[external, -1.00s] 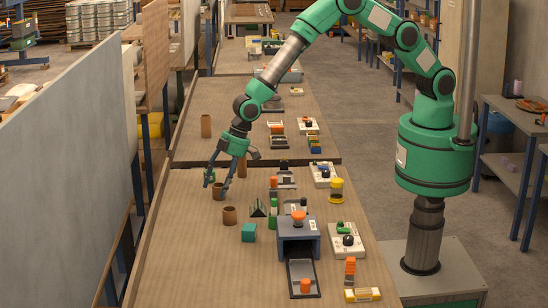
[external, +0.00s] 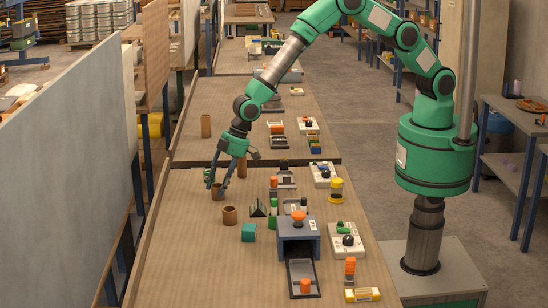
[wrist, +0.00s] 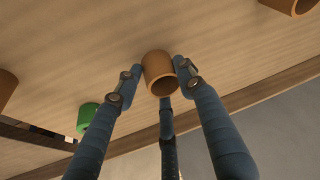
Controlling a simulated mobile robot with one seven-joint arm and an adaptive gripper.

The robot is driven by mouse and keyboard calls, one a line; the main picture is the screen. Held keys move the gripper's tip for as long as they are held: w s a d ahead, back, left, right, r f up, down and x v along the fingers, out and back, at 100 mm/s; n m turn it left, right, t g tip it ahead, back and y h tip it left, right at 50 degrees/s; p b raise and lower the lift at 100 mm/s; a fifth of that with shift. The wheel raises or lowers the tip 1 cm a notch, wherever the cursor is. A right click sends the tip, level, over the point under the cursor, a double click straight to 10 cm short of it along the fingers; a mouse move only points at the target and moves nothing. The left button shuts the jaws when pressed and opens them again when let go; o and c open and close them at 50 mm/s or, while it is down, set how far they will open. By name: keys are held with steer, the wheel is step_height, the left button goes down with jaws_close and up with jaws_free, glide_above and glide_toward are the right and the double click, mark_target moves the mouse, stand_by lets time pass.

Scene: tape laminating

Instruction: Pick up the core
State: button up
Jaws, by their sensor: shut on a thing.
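A brown hollow core (external: 217,194) stands upright on the far left part of the near table. My gripper (external: 217,185) reaches down from above, its fingers shut around this core. In the wrist view the core (wrist: 157,66) sits between my blue fingertips (wrist: 159,72), its dark opening facing the camera. A third finger lies below it in the picture. The core appears to be on or very close to the wood; any gap cannot be told. Another brown core (external: 229,216) stands just nearer on the same table.
A third brown core (external: 206,126) stands on the table behind. Small fixtures line the right side. The table's left front is clear.

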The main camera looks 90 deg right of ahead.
steer(key=shift+r, duration=0.1)
steer(key=shift+r, duration=0.7)
step_height(320, 180, up, 2)
steer(key=shift+r, duration=0.15)
steer(key=s+d, duration=0.1)
steer(key=s, duration=0.4)
steer(key=s+d, duration=0.2)
steer(key=s, duration=0.3)
steer(key=s+d+r+p, duration=0.1)
steer(key=s+d, duration=0.1)
steer(key=s, duration=0.3)
steer(key=shift+d, duration=0.15)
steer(key=shift+r, duration=0.1)
